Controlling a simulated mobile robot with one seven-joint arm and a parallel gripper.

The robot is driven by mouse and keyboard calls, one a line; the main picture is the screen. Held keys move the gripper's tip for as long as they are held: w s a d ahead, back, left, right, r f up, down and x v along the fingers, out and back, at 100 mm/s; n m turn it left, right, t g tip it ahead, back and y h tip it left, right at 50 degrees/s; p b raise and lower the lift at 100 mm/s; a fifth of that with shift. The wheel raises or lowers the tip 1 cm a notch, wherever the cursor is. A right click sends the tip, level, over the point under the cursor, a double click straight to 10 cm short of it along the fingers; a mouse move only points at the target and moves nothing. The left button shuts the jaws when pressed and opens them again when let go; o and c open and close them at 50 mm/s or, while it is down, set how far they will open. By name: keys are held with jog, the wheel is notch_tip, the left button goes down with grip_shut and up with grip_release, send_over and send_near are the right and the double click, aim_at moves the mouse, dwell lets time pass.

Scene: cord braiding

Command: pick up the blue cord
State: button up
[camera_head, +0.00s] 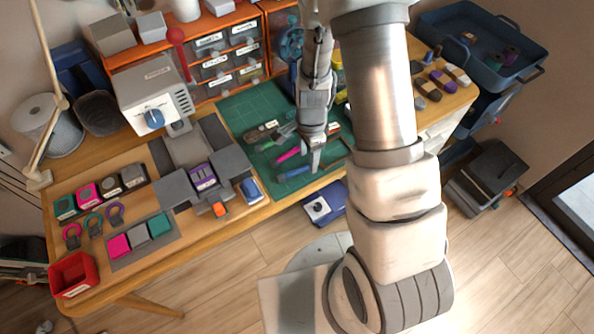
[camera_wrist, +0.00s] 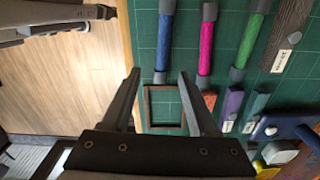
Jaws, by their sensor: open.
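The blue cord (camera_head: 293,171) lies on the green cutting mat (camera_head: 240,112) near its front edge. In the wrist view the blue cord (camera_wrist: 165,43) runs up and down the picture and has grey ends. My gripper (camera_head: 316,168) is open and empty, at the right end of the blue cord in the head view. In the wrist view the cord's lower grey end shows between the fingertips of my gripper (camera_wrist: 160,74). I cannot tell how high the fingers are above the mat.
A pink cord (camera_wrist: 207,43) and a green cord (camera_wrist: 251,40) lie beside the blue one. A thin square frame (camera_wrist: 148,107) lies on the mat below the cord's end in the wrist view. A blue-and-white block (camera_head: 250,190) stands left of the mat. Drawers (camera_head: 213,67) stand behind.

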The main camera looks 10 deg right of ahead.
aim_at(308, 166)
notch_tip(308, 166, down, 3)
jog(key=shift+w+f, duration=0.1)
jog(key=shift+f, duration=0.05)
grip_shut()
dwell(0.4)
